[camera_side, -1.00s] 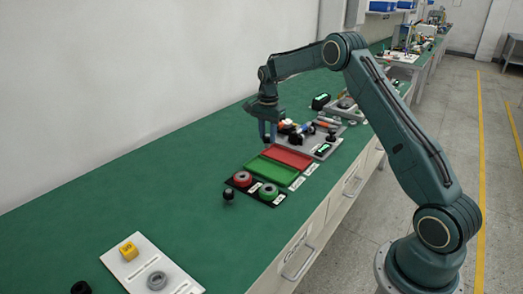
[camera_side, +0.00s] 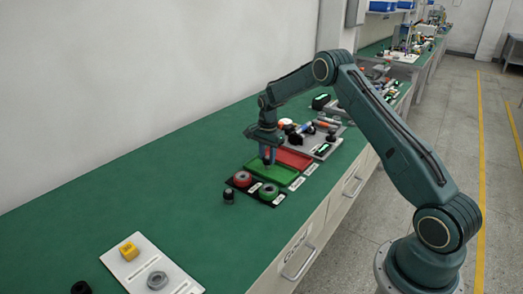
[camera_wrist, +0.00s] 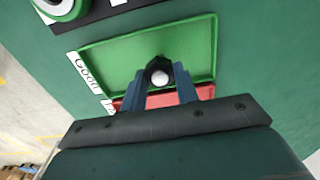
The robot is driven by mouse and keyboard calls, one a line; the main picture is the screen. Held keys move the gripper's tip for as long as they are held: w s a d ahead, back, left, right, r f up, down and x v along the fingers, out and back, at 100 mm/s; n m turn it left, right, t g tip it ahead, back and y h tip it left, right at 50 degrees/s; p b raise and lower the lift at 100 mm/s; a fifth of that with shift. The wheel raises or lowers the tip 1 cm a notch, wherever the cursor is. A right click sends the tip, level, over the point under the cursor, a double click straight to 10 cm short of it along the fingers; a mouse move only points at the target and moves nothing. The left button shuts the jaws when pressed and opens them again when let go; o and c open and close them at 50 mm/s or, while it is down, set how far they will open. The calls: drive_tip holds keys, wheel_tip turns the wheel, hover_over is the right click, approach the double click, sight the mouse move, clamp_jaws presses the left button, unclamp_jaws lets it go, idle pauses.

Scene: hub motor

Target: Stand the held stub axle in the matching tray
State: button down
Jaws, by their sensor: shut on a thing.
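My gripper (camera_wrist: 160,88) is shut on the stub axle (camera_wrist: 158,74), which shows in the wrist view as a dark nut-shaped piece with a pale round end facing the camera. The gripper is over the green tray (camera_wrist: 205,50), labelled "Good". In the side view my gripper (camera_side: 268,158) is above the green tray (camera_side: 280,176); the axle is too small to make out there. I cannot tell whether the axle touches the tray floor. The red tray (camera_side: 296,157) lies directly behind the green one, and part of it shows below the jaws in the wrist view (camera_wrist: 204,92).
A black holder with a red ring (camera_side: 242,179) and a green ring (camera_side: 268,191) stands in front of the green tray. A small dark part (camera_side: 228,196) stands to its left. A grey board (camera_side: 318,144) with several parts lies behind.

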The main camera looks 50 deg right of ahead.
sight(267, 157)
drive_tip(key=shift+f, duration=0.2)
drive_tip(key=shift+f, duration=0.2)
drive_tip(key=c, duration=1.1)
unclamp_jaws()
drive_tip(key=shift+o, duration=0.2)
drive_tip(key=shift+r, duration=0.1)
wheel_tip(267, 157, up, 12)
